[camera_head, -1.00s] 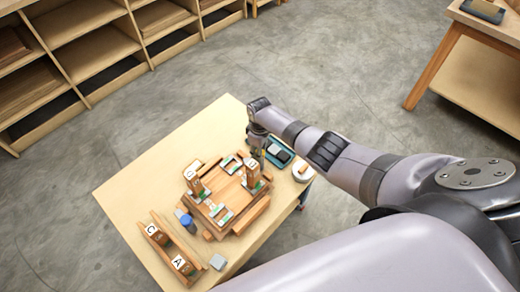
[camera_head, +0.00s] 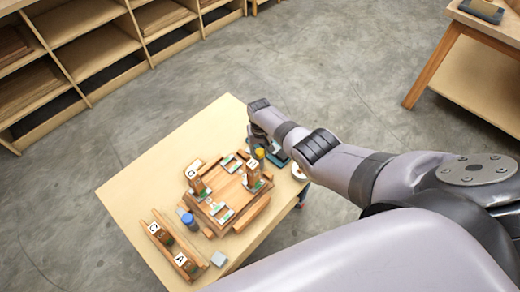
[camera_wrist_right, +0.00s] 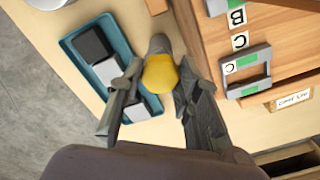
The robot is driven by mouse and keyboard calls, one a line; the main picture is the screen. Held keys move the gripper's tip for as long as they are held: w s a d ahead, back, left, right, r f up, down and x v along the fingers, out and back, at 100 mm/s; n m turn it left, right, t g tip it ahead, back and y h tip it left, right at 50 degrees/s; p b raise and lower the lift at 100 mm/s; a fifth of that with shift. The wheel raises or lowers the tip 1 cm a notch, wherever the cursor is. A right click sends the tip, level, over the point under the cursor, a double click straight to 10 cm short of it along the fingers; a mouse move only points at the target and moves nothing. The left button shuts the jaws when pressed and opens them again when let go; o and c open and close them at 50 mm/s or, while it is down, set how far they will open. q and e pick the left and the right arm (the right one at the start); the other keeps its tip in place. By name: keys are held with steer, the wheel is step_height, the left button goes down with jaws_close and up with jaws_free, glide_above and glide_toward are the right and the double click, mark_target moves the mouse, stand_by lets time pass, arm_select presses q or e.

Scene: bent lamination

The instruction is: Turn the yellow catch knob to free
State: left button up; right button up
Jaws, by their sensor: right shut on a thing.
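The yellow catch knob (camera_wrist_right: 160,74) stands between the fingers of my right gripper (camera_wrist_right: 158,82) in the right wrist view, on a grey rounded base. My right gripper is shut on the knob, with one finger on each side. In the head view the yellow knob (camera_head: 260,153) shows just below my right gripper (camera_head: 263,143), at the far right corner of the wooden fixture (camera_head: 228,203). The knob's pointer and any marking of its setting cannot be made out. My left gripper is not in view.
A teal tray (camera_wrist_right: 70,50) with dark and pale blocks lies beside the knob. The fixture carries lettered blocks and green-marked clamps. A blue-capped jar (camera_head: 188,219) and a rack with lettered blocks (camera_head: 162,236) stand nearer the table's front. The table's far left is clear.

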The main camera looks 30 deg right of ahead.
mark_target(260, 152)
steer(key=shift+m, duration=1)
steer(key=o, duration=1.1)
steer(key=shift+o, duration=0.2)
step_height(260, 152, up, 12)
stand_by(0.4)
